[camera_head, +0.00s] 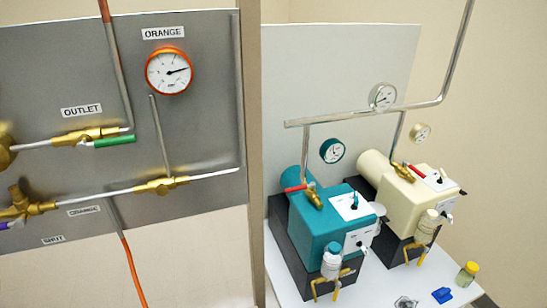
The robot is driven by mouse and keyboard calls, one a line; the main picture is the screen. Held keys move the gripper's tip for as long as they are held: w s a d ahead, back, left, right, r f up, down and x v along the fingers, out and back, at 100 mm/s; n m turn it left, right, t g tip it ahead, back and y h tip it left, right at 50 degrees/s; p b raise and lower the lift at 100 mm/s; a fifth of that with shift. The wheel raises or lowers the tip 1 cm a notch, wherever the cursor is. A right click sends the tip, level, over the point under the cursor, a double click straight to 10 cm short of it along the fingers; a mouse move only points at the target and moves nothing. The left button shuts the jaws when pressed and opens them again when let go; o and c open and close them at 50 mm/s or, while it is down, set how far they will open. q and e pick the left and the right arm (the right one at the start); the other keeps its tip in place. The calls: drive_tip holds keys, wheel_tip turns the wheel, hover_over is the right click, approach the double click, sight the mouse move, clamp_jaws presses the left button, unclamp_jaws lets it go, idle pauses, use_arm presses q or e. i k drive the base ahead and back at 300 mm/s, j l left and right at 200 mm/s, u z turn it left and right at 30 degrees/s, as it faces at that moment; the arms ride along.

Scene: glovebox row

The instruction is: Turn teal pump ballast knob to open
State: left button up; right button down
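The teal pump (312,222) stands on a dark base on the white table, right of the grey panel. A white plate (343,209) on its top carries a small blue-teal knob (354,199), which appears to be the ballast knob. The plate's markings are too small to read, so I cannot tell the knob's setting. A second white plate (361,238) with a small dark lever is on the pump's end face. Neither gripper is in view.
A cream pump (398,200) stands close on the right. A red-handled valve (300,187) and pipe rise behind the teal pump. A bottle (331,260) with brass fittings is at its front. A yellow-capped jar (467,274) and blue object (441,295) lie front right.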

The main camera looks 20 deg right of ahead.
sight(362, 247)
drive_tip(key=i+l, duration=0.1)
drive_tip(key=l, duration=0.4)
drive_tip(key=i+l, duration=0.1)
drive_tip(key=l, duration=0.4)
drive_tip(key=i+l, duration=0.1)
drive_tip(key=l, duration=0.4)
drive_tip(key=u, duration=0.05)
